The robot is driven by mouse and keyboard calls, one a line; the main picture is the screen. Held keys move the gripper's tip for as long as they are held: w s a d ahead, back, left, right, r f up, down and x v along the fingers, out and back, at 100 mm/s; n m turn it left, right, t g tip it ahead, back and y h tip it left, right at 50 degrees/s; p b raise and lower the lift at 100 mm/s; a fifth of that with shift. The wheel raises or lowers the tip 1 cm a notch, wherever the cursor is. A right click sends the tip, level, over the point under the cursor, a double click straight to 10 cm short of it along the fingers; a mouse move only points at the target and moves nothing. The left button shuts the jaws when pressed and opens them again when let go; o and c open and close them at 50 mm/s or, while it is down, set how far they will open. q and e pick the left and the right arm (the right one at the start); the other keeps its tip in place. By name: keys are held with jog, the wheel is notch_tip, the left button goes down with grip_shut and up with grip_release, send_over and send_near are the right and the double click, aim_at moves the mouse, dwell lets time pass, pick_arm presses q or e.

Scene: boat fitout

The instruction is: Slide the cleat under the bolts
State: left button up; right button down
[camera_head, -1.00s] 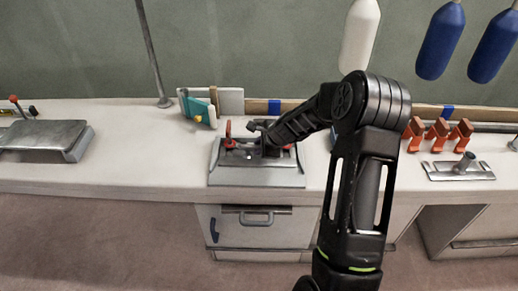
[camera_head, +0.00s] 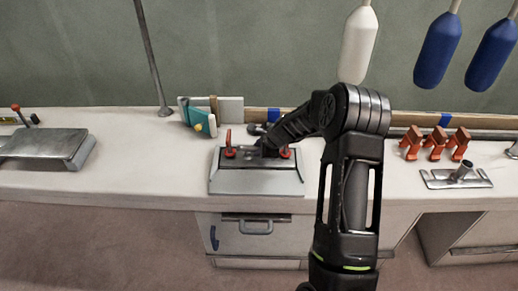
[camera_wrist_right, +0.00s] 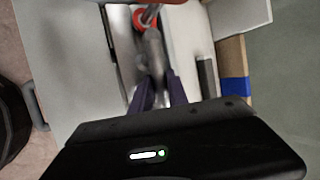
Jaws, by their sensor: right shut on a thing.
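A grey metal base plate (camera_head: 257,184) sits near the front edge of the counter. A red-topped bolt (camera_head: 229,150) stands at its left, and another red-topped bolt (camera_head: 286,152) stands at its right, partly behind my arm. My right gripper (camera_head: 266,148) is low over the plate, between the bolts. In the right wrist view its fingers (camera_wrist_right: 161,90) are shut on the grey metal cleat (camera_wrist_right: 153,52). A red bolt top (camera_wrist_right: 146,17) shows just beyond the cleat. I cannot tell whether the cleat's base is under the bolts. My left gripper is not in view.
A board with a teal piece (camera_head: 199,116) stands behind the plate. Orange clamps (camera_head: 435,143) and a metal fitting with a post (camera_head: 459,176) are at the right. A metal slab (camera_head: 50,146) lies at the left. White and blue fenders (camera_head: 358,45) hang above.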

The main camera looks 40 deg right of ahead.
jog(key=c, duration=1.3)
grip_release()
jog(key=shift+o, duration=0.5)
jog(key=shift+s, duration=0.1)
jog(key=v, duration=0.7)
jog(key=shift+r, duration=0.35)
jog(key=shift+s, duration=0.15)
